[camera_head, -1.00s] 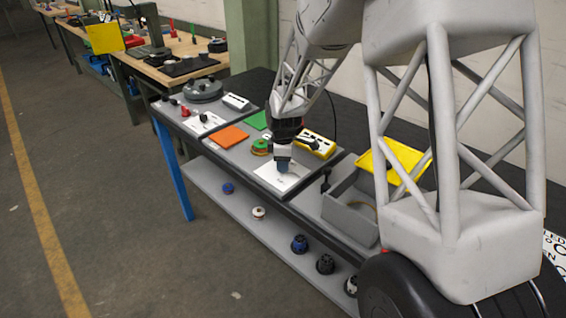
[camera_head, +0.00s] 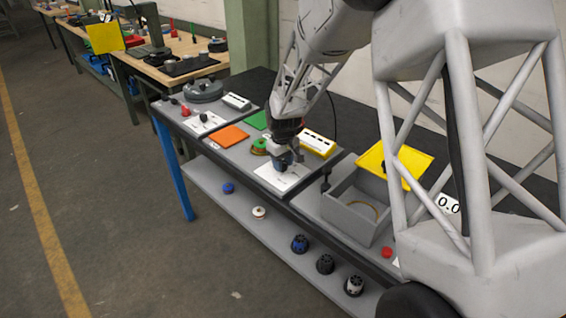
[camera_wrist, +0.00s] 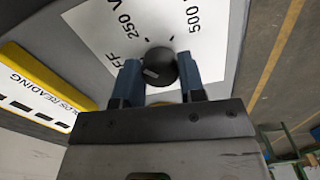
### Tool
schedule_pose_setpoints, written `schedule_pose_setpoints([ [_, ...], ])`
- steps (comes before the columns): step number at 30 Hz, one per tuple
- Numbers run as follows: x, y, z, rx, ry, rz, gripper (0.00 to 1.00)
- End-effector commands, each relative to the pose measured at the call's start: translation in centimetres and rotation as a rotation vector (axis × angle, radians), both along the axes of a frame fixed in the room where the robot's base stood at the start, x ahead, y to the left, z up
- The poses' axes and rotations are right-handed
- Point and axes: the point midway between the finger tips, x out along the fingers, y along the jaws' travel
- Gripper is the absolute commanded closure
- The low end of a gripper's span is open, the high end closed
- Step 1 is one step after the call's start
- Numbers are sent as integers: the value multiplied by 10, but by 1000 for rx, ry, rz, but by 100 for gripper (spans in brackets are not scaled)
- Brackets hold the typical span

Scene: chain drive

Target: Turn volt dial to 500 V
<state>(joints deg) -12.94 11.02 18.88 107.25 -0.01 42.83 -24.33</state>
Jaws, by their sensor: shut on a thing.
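The volt dial (camera_wrist: 160,66) is a round black knob on a white plate (camera_wrist: 212,60) printed OFF, 250 V and 500 V. A pale mark on the knob lies at its left side, on the side of the OFF print. My gripper (camera_wrist: 158,78) has its blue fingers shut on the dial, one on each side. In the head view my gripper (camera_head: 290,160) is down at the white plate (camera_head: 272,181) and hides the dial. A yellow meter box with a reading label (camera_wrist: 45,90) lies beside the plate; it also shows in the head view (camera_head: 317,143).
A grey open bin (camera_head: 352,222) and a yellow panel (camera_head: 405,165) stand to the right. An orange pad (camera_head: 226,136) and a green-topped part (camera_head: 260,146) lie to the left. Several round knobs sit on the lower shelf (camera_head: 240,207).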

Motion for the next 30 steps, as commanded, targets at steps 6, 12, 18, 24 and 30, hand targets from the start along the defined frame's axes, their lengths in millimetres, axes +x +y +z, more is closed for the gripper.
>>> schedule_pose_setpoints([
  [6, 0, 1, 1, 1, -1, -204, 87],
  [12, 0, 1, 0, 0, 0, -394, 87],
  [18, 0, 1, 1, 0, 0, -584, 87],
  [24, -1, 2, 0, 0, 0, -774, 87],
  [30, 0, 2, 1, 0, 0, -964, 87],
])
